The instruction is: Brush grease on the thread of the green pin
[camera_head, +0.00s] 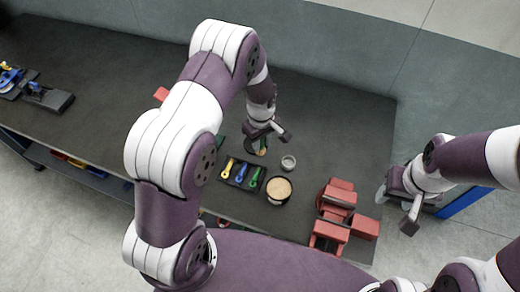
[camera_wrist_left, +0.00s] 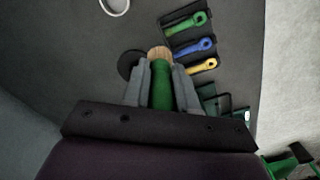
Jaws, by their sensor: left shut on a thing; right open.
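My left gripper (camera_head: 262,135) is shut on a green-handled brush (camera_wrist_left: 160,85), whose tan tip (camera_wrist_left: 160,52) points away from the wrist. In the head view the brush is mostly hidden by the gripper. The green pin (camera_head: 250,180) lies in a black tray (camera_head: 232,184) beside a blue pin (camera_head: 240,172) and a yellow pin (camera_head: 227,169). The green pin also shows in the left wrist view (camera_wrist_left: 186,22). An open round tin (camera_head: 279,190) with tan contents, perhaps the grease, stands right of the tray. My right gripper (camera_head: 405,205) is open and empty beyond the table's right edge.
A small grey cup (camera_head: 288,162) stands behind the tin. A red vise-like block (camera_head: 335,208) is at the table's front right. Black holders with blue and yellow parts (camera_head: 45,96) lie far left. The dark table (camera_head: 345,125) is clear at the back right.

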